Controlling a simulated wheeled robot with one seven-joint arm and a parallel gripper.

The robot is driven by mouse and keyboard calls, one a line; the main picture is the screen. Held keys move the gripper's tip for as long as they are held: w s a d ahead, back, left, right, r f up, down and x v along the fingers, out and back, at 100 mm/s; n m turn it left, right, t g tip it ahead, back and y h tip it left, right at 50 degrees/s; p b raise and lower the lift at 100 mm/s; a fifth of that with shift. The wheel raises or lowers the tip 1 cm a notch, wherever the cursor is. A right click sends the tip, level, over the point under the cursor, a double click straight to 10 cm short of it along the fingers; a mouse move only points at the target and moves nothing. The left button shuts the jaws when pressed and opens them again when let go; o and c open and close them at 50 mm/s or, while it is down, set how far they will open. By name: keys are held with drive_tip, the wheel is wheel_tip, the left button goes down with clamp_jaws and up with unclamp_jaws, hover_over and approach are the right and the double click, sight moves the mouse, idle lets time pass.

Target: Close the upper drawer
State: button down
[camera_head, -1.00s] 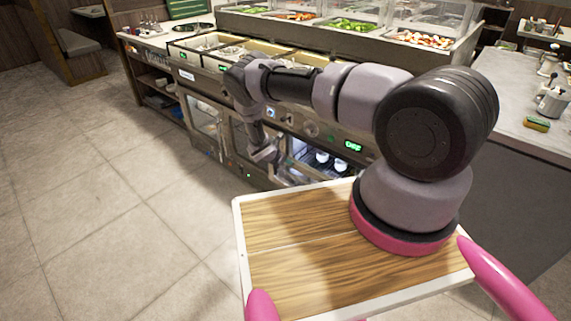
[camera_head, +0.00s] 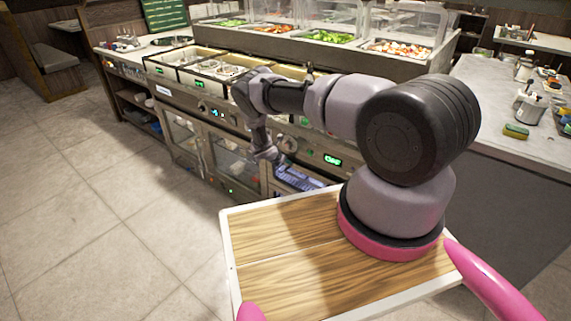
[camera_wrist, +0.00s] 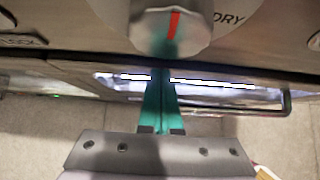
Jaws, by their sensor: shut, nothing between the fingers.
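My gripper (camera_head: 268,153) is at the counter's appliance front, left of the green lit display. In the wrist view its teal fingers (camera_wrist: 160,85) are together and empty. The fingertips overlap a bright lit slot (camera_wrist: 215,82) below the knob (camera_wrist: 172,30) with a red mark. I cannot tell whether they touch the front. In the head view a blue, lit interior (camera_head: 298,177) shows below the display, partly hidden by my arm and wooden top. I cannot make out a separate upper drawer or how far it stands out.
A dark bar handle (camera_wrist: 287,103) sits right of the fingers. Glass-fronted doors (camera_head: 232,160) lie to the left. Food wells (camera_head: 215,66) are set in the counter above. A grey worktop (camera_head: 500,105) stands at the right. The tiled floor (camera_head: 100,220) at left is clear.

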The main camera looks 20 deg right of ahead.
drive_tip(key=shift+w+d+r, duration=0.15)
drive_tip(key=shift+d, duration=0.05)
drive_tip(key=s+a+r, duration=0.7)
drive_tip(key=a, duration=0.2)
wheel_tip(320, 180, up, 24)
drive_tip(key=w+d+m+g+y, duration=0.1)
drive_tip(key=d+m, duration=0.1)
drive_tip(key=m, duration=0.8)
drive_tip(key=s+d+r+m+y, duration=0.1)
drive_tip(key=s+r+m, duration=0.3)
drive_tip(key=r, duration=0.6)
drive_tip(key=s+d+r+m+y, duration=0.1)
drive_tip(key=s+r+m, duration=0.25)
drive_tip(key=r, duration=0.65)
drive_tip(key=s+r+m+y, duration=0.3)
drive_tip(key=s+r+m, duration=0.3)
drive_tip(key=s+r, duration=0.8)
drive_tip(key=s+a+r+m+t+y, duration=0.1)
drive_tip(key=s+r+m, duration=0.1)
drive_tip(key=s, duration=0.7)
drive_tip(key=s+a+r+m+t+y, duration=0.1)
drive_tip(key=s+a+r+m+y, duration=0.1)
drive_tip(key=s, duration=0.8)
wheel_tip(320, 180, up, 2)
drive_tip(key=shift+r+m+t, duration=0.25)
drive_tip(key=shift+m+t, duration=0.15)
drive_tip(key=shift+m, duration=0.45)
